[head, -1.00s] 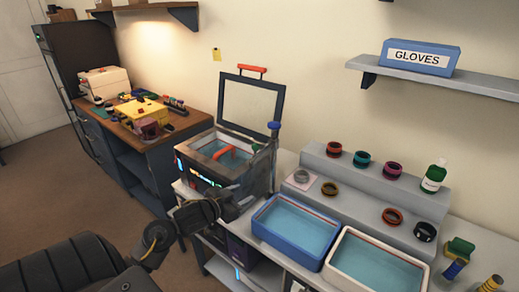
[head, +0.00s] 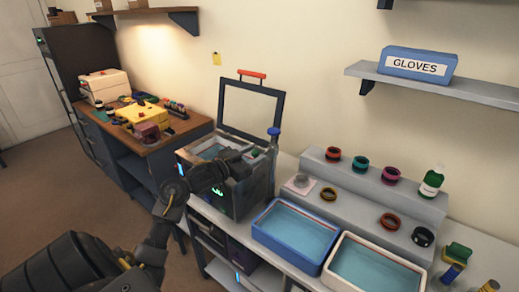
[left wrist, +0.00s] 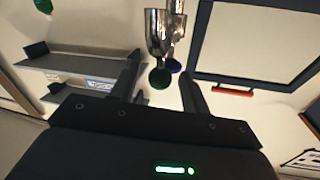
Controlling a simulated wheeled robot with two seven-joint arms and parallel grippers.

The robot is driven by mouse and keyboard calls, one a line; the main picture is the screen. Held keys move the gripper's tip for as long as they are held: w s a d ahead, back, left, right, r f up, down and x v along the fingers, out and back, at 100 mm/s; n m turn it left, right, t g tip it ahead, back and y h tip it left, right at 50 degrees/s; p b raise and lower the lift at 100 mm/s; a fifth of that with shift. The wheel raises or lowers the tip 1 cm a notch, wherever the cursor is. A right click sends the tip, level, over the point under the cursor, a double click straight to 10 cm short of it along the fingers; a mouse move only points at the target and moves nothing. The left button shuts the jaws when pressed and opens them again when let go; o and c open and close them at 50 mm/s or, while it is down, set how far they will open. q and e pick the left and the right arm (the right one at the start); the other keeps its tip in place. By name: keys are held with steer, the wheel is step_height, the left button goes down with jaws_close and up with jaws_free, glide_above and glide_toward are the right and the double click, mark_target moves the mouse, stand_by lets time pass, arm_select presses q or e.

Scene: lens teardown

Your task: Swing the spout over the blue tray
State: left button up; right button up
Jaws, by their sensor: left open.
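The spout (left wrist: 157,35) shows in the left wrist view as metal fittings with a green knob (left wrist: 160,78) and a blue knob (left wrist: 173,66). In the head view the blue knob (head: 273,131) stands at the right back corner of the dark bath unit (head: 237,196); the green knob is hidden there. My left gripper (head: 247,157) is over the right side of the bath. In the left wrist view its open fingers (left wrist: 160,70) flank the green knob; I cannot tell whether they touch it. The blue tray (head: 280,253) stands right of the bath, holding bluish liquid. My right gripper is not in view.
A white tray (head: 325,277) stands right of the blue one. A stepped grey stand (head: 345,178) behind the trays holds several rings and a green bottle (head: 431,183). The bath's raised lid frame (head: 282,107) stands behind my left gripper.

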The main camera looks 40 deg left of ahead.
arm_select(q)
steer(key=shift+w+d, duration=0.15)
steer(key=shift+w, duration=0.55)
steer(key=shift+w+d, duration=0.1)
steer(key=shift+w, duration=0.6)
jaws_close()
